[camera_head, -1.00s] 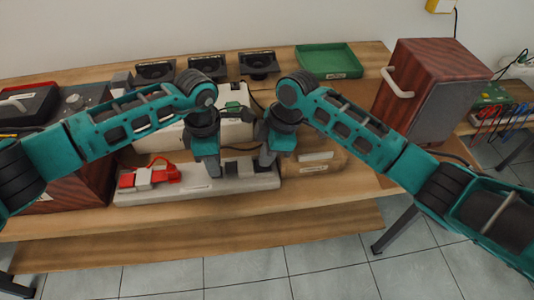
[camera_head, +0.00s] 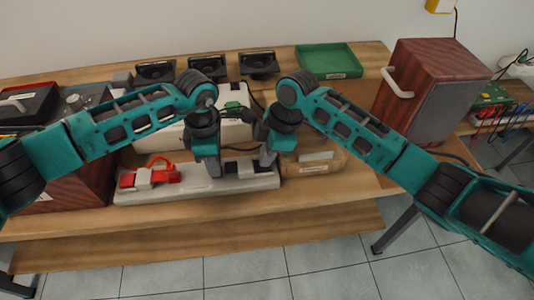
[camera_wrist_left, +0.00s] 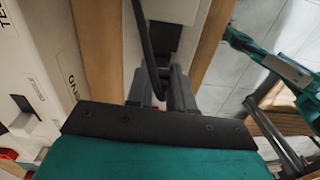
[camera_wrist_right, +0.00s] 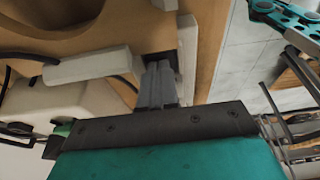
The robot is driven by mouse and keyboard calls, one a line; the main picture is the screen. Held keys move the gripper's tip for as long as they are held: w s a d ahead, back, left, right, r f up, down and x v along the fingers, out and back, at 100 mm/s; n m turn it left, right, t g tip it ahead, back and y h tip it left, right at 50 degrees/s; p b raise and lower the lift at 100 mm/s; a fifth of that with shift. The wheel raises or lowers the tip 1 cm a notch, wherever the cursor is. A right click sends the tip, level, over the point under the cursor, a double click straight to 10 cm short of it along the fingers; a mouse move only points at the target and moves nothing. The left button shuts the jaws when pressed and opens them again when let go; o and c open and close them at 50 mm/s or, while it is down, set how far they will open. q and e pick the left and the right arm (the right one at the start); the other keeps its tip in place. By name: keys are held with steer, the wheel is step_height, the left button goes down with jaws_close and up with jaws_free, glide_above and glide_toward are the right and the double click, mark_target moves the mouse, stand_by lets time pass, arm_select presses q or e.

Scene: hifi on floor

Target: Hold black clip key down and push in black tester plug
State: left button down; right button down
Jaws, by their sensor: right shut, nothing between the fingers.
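The black clip (camera_head: 233,168) sits at the right part of a pale fixture (camera_head: 195,192) on the bench; its key is mostly hidden. My right gripper (camera_head: 265,162) is shut and empty, pointing down at the clip's right end; its fingers (camera_wrist_right: 158,84) reach the dark part in the right wrist view. I cannot tell if they press it. My left gripper (camera_head: 214,172) points down just left of the black clip. In the left wrist view a black cable (camera_wrist_left: 147,45) runs down between its fingers (camera_wrist_left: 160,90), which appear closed around the black tester plug; the plug's body is hidden.
A red clip (camera_head: 165,176) with a pale key sits on the fixture's left. A pale device (camera_head: 235,130) stands behind. A wooden speaker box (camera_head: 425,85) and green tray (camera_head: 328,60) stand further back.

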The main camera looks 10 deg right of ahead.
arm_select(q)
steer(key=c, duration=0.9)
jaws_free()
steer(key=shift+f, duration=0.1)
arm_select(e)
steer(key=shift+s+d+f, duration=0.15)
steer(key=shift+s+f, duration=0.1)
steer(key=shift+f, duration=0.2)
arm_select(q)
steer(key=r, duration=1.2)
steer(key=shift+w+r, duration=0.1)
steer(key=shift+w, duration=0.1)
steer(key=shift+r, duration=3)
steer(key=shift+w, duration=0.1)
arm_select(e)
steer(key=v, duration=1.1)
steer(key=shift+w+a, duration=0.35)
